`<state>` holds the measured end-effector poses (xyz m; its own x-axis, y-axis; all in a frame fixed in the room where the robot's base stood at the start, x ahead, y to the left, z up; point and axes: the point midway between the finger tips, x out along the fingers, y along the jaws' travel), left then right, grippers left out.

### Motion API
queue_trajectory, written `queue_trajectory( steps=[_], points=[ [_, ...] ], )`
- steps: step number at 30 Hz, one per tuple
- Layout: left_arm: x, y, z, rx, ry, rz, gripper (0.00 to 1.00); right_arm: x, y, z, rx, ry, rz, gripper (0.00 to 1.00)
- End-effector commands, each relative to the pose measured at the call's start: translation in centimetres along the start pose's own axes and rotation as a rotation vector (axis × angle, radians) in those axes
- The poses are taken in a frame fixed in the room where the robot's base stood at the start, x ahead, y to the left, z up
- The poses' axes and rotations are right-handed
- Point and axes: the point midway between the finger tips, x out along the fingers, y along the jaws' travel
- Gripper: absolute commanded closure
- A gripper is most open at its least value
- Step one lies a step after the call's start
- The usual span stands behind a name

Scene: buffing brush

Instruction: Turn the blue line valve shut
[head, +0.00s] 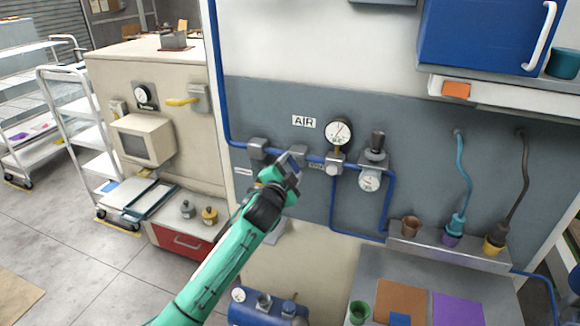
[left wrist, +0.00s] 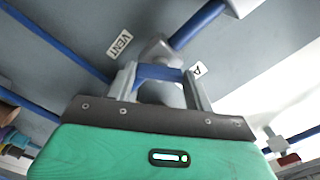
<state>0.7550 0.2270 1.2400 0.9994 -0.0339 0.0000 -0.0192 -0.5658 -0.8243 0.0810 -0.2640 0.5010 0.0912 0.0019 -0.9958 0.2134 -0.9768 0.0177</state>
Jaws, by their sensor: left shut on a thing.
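The blue line valve sits on the blue pipe on the grey wall panel, right of the AIR sign's left edge and left of the round gauge. Its grey body (head: 298,151) shows just behind my fingers; in the left wrist view its body (left wrist: 157,47) is beyond the jaws. My left gripper (head: 289,172) is shut on the valve's blue handle. In the left wrist view the blue handle (left wrist: 160,72) lies between the two fingers of my gripper (left wrist: 162,85). The gripper hides part of the handle in the head view. My right gripper is not in view.
A round gauge (head: 339,131) and a regulator (head: 375,155) are close to the right of the valve. A grey fitting (head: 257,148) is on the pipe to the left. A VENT label (left wrist: 120,42) is beside the valve. A blue tank (head: 265,308) stands below.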

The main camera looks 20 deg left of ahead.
Motion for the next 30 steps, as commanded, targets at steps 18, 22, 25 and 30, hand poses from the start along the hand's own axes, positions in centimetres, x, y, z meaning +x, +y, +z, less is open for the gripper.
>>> queue_trajectory(
  steps=[18, 22, 25, 30],
  points=[
    [0.0, -0.1, -0.1, 0.499, 0.001, 0.0, 0.7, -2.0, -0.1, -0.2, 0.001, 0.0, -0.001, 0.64],
    [0.0, 0.0, -0.1, 0.554, 0.001, 0.001, 0.7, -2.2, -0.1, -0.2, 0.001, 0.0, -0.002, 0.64],
    [0.0, 0.0, 0.0, 0.585, 0.001, 0.001, 0.7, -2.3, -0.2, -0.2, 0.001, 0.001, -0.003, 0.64],
    [0.0, 0.1, 0.0, 0.613, 0.001, 0.001, 0.7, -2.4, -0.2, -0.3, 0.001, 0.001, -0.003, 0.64]
  ],
)
